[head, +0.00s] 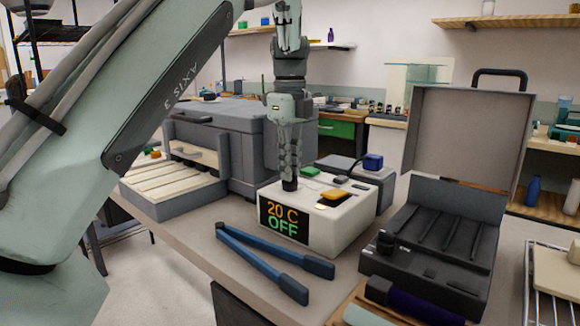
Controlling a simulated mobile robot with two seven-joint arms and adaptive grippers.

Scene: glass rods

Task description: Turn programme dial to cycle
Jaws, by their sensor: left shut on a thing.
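A white control box (338,229) stands on the bench in the middle of the head view. Its dark front display (283,222) reads "20 C" in orange and "OFF" in green. My left gripper (289,178) points straight down over the box's top left part. Its fingers are shut on a small black dial (290,186), which they partly hide. The dial's pointer and markings cannot be made out. My right gripper is not in view.
Blue-handled tongs (262,262) lie in front of the box. An open black case (438,238) stands to the right, its lid upright. A grey machine (222,140) with a slatted tray (172,184) stands behind left. A yellow-orange piece (337,195) lies on the box top.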

